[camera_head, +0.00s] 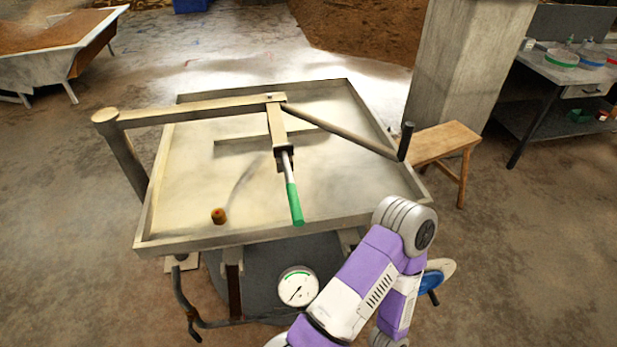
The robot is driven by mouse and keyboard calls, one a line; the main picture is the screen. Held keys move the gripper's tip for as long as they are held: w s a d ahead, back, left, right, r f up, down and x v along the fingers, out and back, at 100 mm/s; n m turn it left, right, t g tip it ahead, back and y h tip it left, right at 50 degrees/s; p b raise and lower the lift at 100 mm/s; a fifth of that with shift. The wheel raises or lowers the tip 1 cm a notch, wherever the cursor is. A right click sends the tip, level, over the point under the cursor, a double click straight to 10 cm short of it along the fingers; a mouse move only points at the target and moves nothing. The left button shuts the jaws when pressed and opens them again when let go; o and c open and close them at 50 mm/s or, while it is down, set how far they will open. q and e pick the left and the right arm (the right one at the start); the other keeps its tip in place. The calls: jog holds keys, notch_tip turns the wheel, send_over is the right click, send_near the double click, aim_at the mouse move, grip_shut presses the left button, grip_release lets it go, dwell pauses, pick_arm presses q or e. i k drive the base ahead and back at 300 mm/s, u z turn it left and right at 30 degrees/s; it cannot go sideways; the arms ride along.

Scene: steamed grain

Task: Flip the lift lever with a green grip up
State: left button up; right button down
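The lift lever is a metal rod with a green grip (294,204). It comes out of a dark bracket (284,152) on a short arm that joins a wooden beam (200,110) above a shallow square tray (200,242). Neither of my grippers can be made out in this view.
A pressure gauge (298,287) sits below the tray's front. A long rod (340,131) crosses the tray to a black upright handle (405,140). A brown knob (218,215) is at front left. A wooden stool (440,142) and concrete pillar (465,70) stand right.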

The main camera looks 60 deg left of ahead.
aim_at(284, 150)
jog(key=u, duration=0.65)
jog(key=k, duration=1.05)
jog(key=u, duration=1.7)
jog(key=i, duration=0.5)
